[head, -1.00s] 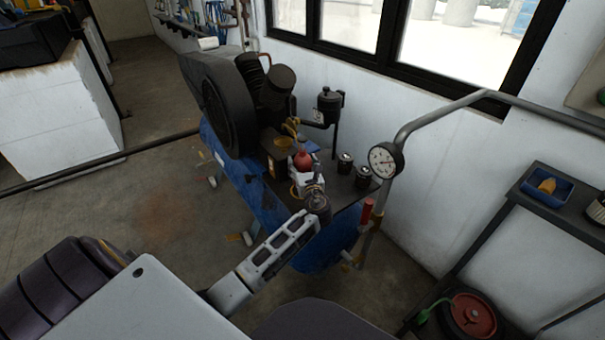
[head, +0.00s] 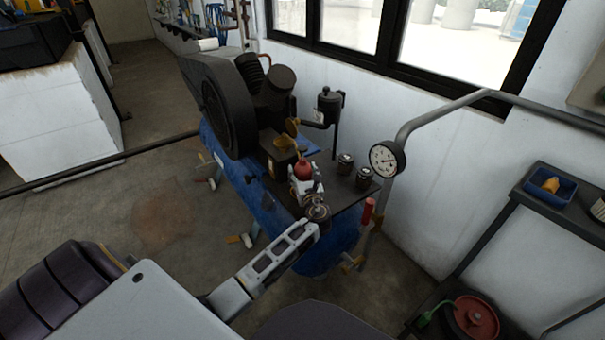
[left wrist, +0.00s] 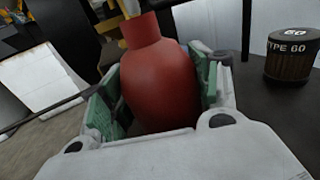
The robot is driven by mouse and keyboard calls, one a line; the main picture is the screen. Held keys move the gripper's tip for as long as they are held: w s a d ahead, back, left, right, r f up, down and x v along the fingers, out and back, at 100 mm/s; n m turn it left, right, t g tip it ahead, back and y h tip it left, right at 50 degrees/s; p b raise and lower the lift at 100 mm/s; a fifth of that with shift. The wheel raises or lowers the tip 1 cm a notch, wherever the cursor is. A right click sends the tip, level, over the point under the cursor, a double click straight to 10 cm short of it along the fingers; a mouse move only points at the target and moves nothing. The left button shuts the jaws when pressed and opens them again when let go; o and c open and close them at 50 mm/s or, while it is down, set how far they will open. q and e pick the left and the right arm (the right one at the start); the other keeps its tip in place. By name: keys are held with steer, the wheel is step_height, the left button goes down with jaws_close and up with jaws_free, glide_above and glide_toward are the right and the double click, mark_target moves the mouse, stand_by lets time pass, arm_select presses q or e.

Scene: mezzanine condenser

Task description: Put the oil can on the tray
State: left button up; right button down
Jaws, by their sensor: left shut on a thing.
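The oil can (head: 303,170) is a red, rounded body with a short neck. It is over the dark top plate of the blue compressor, and I cannot tell whether its base touches the plate. My left gripper (head: 304,184) is shut around it. In the left wrist view the red can (left wrist: 160,85) sits between green finger pads (left wrist: 156,100), with its lower part hidden by the gripper. A small blue tray (head: 566,195) with a yellow thing in it stands on the dark shelf at the right. My right gripper is not in view.
The compressor's black flywheel housing (head: 222,105) stands behind and left of the can. A pipe with a gauge (head: 386,158) rises between compressor and shelf (head: 500,225).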

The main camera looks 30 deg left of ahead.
arm_select(q)
steer(key=o, duration=1.3)
steer(key=shift+f, duration=0.1)
steer(key=o, duration=0.4)
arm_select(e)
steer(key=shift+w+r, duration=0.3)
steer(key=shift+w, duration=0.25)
arm_select(q)
steer(key=shift+s+d, duration=0.35)
steer(key=shift+s, duration=0.05)
steer(key=p+v, duration=0.2)
steer(key=v, duration=0.8)
steer(key=shift+s+d, duration=0.25)
steer(key=shift+s, duration=0.05)
steer(key=shift+d, duration=0.1)
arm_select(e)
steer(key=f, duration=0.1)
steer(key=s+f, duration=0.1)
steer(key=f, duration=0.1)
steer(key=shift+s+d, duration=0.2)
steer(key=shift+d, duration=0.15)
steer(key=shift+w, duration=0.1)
